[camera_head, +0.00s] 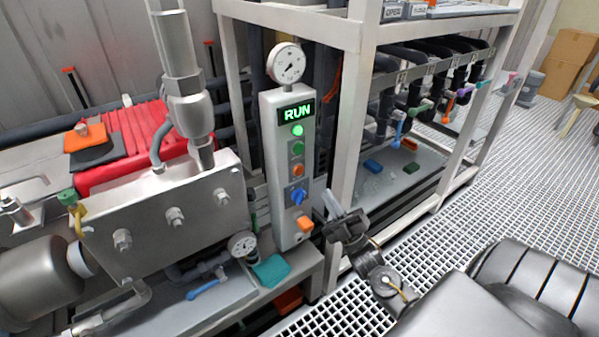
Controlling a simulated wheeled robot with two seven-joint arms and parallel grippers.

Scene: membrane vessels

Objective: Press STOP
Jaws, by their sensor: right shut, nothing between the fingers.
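A tall grey control panel (277,160) stands at the middle, with a lit green RUN display (296,113) near its top. No STOP label is readable. My right gripper (329,199) is shut and empty, just right of the panel's lower part, apart from the orange button. My left gripper is out of view.
A pressure gauge (286,63) tops the panel. A white rack frame (349,130) with pipes and coloured valves stands close on the right. A metal block (170,222) with bolts and a red ribbed unit (130,150) are left. Grating floor (500,190) is open at right.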

